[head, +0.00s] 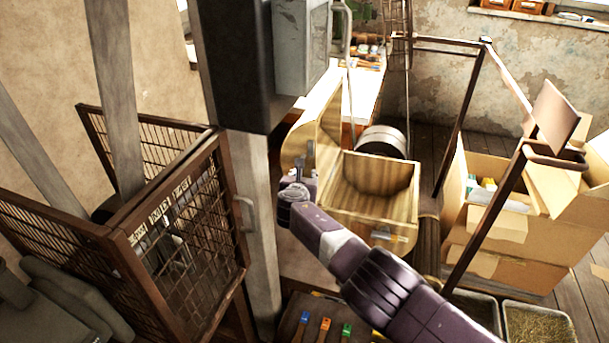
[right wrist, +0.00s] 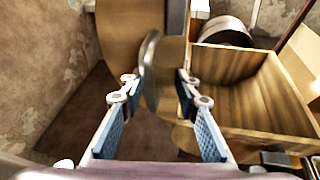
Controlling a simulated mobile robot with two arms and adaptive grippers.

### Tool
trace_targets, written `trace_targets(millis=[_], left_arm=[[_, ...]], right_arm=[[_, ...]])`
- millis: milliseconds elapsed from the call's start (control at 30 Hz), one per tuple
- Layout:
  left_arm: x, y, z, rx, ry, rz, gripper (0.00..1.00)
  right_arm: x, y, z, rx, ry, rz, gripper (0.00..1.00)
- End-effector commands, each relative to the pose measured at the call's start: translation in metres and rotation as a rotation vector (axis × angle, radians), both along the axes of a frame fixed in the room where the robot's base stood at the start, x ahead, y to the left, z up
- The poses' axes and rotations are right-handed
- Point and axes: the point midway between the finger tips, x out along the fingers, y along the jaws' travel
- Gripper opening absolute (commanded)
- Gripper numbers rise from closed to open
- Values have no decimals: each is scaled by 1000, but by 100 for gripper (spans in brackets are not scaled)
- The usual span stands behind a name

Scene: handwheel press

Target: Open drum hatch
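The wooden drum stands open in the middle of the head view, its boxy, empty compartment (head: 370,222) facing up. It also shows in the right wrist view (right wrist: 250,105). A curved wooden panel (head: 326,122), seemingly the hatch, stands raised at the compartment's left side. My right gripper (head: 307,160) is beside that panel, left of the compartment. In the right wrist view its two blue-padded fingers (right wrist: 160,100) are apart. A dark rounded handle (right wrist: 149,72) shows between them; I cannot tell whether either finger touches it. My left gripper is out of view.
A mesh cage (head: 180,230) with a barred door stands at the left, beside a thick post (head: 250,190). An open cardboard box (head: 500,220) and a metal frame (head: 485,220) stand at the right. Tools with coloured handles (head: 324,324) lie at the bottom.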

Motion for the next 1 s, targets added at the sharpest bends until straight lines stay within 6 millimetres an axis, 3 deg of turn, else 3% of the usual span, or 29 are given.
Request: trace_targets(millis=[367, 1000], left_arm=[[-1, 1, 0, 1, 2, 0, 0], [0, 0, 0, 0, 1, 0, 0]], right_arm=[[-9, 4, -5, 5, 7, 1, 27], [-42, 3, 15, 0, 1, -3, 27]])
